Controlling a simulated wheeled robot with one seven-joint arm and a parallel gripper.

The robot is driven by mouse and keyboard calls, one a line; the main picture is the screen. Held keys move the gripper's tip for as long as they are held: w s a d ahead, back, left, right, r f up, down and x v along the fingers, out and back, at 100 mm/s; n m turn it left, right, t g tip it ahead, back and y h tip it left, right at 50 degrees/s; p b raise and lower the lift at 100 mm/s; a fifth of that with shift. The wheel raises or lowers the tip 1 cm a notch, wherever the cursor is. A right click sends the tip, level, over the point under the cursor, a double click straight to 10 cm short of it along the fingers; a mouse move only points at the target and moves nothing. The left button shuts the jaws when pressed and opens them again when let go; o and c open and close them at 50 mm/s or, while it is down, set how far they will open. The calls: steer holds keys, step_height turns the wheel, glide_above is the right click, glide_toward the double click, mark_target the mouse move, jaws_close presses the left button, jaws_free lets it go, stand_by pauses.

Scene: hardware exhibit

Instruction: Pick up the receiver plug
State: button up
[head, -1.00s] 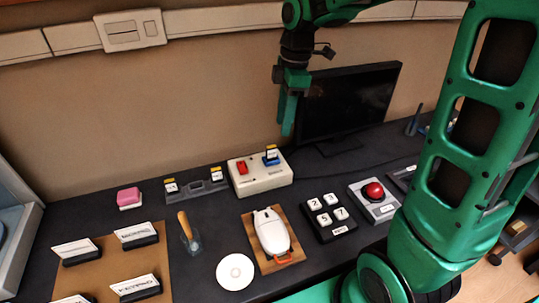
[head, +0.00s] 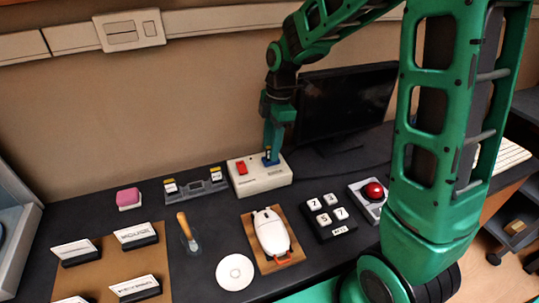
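A small blue plug (head: 267,154), which I take to be the receiver plug, stands upright in the top right of a cream box (head: 262,183). A red part (head: 241,168) sits on the same box to its left. My gripper (head: 272,152) points down right at the blue plug, and its green fingers cover part of it. The fingers are seen nearly edge-on, so I cannot tell whether they are open or shut on the plug. The plug still looks seated in the box.
A dark monitor (head: 345,105) stands close to the right of my gripper. A dark grey holder (head: 195,189) with yellow-topped pieces is left of the box. A white mouse (head: 270,234) on a wooden board and a keypad (head: 328,218) lie in front.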

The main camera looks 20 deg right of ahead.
steer(key=shift+f, duration=0.75)
steer(key=shift+c, duration=0.6)
jaws_close()
steer(key=shift+r, duration=0.15)
